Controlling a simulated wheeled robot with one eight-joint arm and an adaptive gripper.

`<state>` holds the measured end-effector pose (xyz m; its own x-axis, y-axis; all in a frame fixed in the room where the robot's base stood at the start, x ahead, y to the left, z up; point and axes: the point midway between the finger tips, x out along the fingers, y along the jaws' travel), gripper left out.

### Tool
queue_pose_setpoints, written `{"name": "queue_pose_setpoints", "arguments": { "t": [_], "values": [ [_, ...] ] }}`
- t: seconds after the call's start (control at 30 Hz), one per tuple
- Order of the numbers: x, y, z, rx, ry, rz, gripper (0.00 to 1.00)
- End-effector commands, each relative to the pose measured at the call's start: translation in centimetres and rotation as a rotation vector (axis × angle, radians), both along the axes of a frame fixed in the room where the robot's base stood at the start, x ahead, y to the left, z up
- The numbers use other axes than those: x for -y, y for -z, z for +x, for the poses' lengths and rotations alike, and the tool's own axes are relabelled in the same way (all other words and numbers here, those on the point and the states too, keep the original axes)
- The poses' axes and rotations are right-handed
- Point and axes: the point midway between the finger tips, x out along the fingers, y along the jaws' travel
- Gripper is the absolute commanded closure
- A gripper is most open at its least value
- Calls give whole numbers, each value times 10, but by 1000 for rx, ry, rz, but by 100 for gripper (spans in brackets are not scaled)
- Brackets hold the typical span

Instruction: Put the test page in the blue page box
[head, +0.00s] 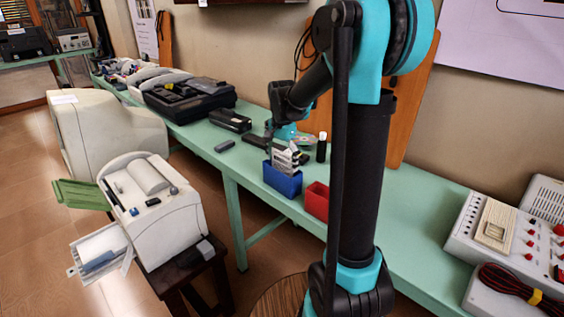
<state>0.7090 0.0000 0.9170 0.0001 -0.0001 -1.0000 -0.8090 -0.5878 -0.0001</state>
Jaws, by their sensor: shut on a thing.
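The blue page box (282,181) stands on the green table near its front edge. A small white sheet with dark bands, apparently the test page (284,159), stands upright at the box's opening. Its lower edge is hidden by the box's front wall, so I cannot tell how deep it sits. My gripper (292,149) is just behind and above the box, shut on the page. Its fingers are small and partly hidden in this view.
A red box (317,201) stands right of the blue one, partly behind my arm. A black cylinder (321,148) and a disc (304,139) are close by. A black device (230,121) lies left. A printer (153,206) stands on a dark stool in front.

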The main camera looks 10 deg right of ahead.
Motion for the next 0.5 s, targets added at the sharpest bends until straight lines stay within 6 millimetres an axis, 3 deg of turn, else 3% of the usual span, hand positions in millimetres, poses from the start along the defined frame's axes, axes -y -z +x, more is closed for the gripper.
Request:
{"name": "queue_pose_setpoints", "arguments": {
  "t": [0.13,0.17,0.23,0.5],
  "values": [
    [0,2,0,0,0,0,19],
    [0,3,0,0,0,0,9],
    [0,2,0,0,0,0,1],
    [0,2,0,0,0,0,0]
  ]
}}
